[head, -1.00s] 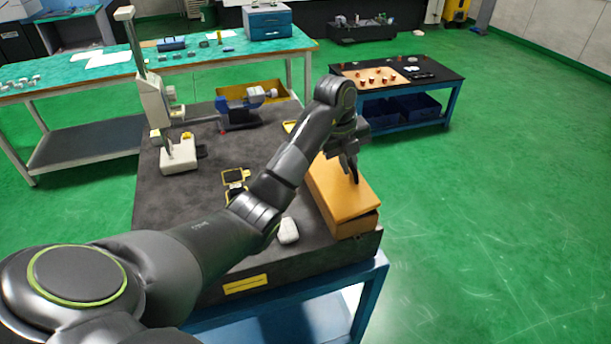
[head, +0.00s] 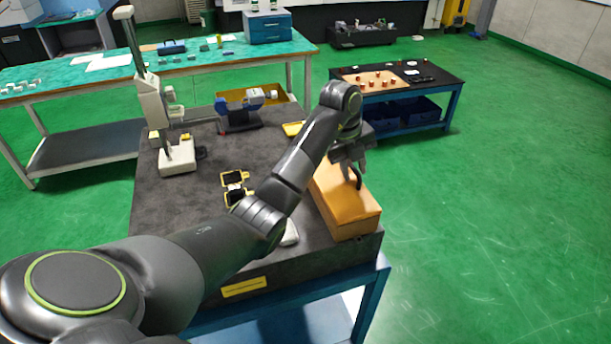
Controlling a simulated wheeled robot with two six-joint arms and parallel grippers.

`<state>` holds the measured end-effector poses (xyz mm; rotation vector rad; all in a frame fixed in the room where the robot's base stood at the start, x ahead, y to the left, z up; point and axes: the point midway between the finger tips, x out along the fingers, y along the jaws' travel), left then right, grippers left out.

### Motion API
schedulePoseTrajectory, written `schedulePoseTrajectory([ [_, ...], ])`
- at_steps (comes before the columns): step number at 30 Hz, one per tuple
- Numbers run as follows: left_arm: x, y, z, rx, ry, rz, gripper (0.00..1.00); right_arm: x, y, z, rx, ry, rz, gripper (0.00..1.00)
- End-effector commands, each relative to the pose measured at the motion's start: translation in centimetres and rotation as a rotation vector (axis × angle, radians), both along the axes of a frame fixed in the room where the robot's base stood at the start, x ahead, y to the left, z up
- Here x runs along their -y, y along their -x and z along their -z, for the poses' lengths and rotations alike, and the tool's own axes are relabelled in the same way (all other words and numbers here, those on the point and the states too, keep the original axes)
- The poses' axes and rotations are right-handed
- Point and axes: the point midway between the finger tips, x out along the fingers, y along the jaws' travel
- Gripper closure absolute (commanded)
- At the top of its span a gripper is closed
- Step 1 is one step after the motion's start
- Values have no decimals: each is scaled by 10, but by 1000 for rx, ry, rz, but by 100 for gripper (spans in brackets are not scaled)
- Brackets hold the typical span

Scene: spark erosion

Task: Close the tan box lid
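The tan box (head: 352,222) sits at the right front corner of the dark table top. Its lid (head: 345,203) lies down over the box, and no dark gap shows along the front edge. My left gripper (head: 357,182) is over the far part of the lid, pointing down, with a dark fingertip at or just above its surface. Whether it touches cannot be told. Its fingers overlap in this view, so their opening is unclear. My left forearm and gripper hide the box's far left part. My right gripper is not in view.
The dark table (head: 180,215) also holds a white-and-grey stand (head: 177,155), a blue clamp-like device (head: 240,115), small yellow-framed pieces (head: 235,178) and a white object (head: 290,233) partly behind my arm. Green floor (head: 480,220) is clear to the right.

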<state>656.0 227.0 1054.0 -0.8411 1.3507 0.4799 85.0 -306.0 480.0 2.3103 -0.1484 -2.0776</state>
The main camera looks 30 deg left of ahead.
Motion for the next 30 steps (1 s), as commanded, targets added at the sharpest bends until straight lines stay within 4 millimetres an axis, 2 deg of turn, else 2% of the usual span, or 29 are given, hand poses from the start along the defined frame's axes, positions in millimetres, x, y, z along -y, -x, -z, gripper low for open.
schedulePoseTrajectory([
  [8,0,0,-8,0,-1,-1,71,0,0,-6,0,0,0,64],
  [30,-1,0,-68,0,-1,-1,71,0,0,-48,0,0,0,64],
])
